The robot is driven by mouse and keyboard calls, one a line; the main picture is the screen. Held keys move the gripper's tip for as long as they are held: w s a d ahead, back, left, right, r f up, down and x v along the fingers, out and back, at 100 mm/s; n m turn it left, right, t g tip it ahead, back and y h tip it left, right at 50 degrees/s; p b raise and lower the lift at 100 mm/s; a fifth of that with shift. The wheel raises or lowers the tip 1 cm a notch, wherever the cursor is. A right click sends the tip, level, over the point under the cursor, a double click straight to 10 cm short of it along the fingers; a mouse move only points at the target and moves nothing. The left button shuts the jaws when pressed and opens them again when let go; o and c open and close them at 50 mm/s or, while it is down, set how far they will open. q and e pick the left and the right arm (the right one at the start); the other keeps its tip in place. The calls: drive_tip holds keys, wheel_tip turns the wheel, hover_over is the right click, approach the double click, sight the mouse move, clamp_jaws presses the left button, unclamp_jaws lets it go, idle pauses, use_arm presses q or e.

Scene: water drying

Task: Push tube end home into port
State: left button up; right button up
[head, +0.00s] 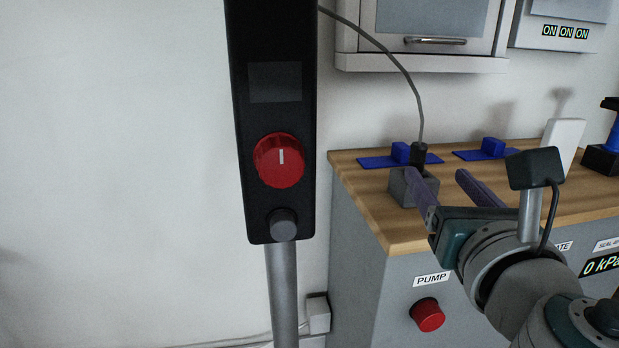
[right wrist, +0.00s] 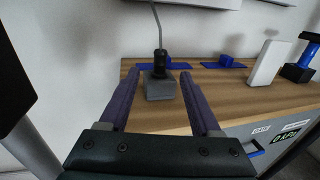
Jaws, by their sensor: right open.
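A thin grey tube (head: 402,69) hangs down to a black tube end (head: 418,154), which stands upright at the top of a grey block (head: 399,188) on the wooden counter. The black end also shows in the right wrist view (right wrist: 160,62), above the block (right wrist: 159,88). I cannot tell how deep it sits; the port itself is hidden. My right gripper (head: 437,175) is open, its purple fingers pointing towards the block. In the right wrist view the fingers (right wrist: 158,72) appear to either side of the block and tube end, with nothing gripped. My left gripper is out of view.
Blue fixtures (head: 493,149) sit behind on the wooden counter (head: 372,203). A white upright panel (head: 563,142) and a blue-and-black device (head: 605,150) stand at right. A black post with a red knob (head: 279,160) is left of the counter. A red pump button (head: 427,315) is on its front.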

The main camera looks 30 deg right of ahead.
sight(420, 157)
drive_tip(key=x, duration=0.4)
drive_tip(key=shift+w+a+f+p, duration=0.1)
drive_tip(key=shift+w+f+p, duration=0.1)
drive_tip(key=shift+p, duration=0.15)
drive_tip(key=x, duration=0.6)
drive_tip(key=shift+s+r, duration=0.1)
drive_tip(key=shift+s, duration=0.05)
drive_tip(key=shift+s, duration=0.1)
clamp_jaws()
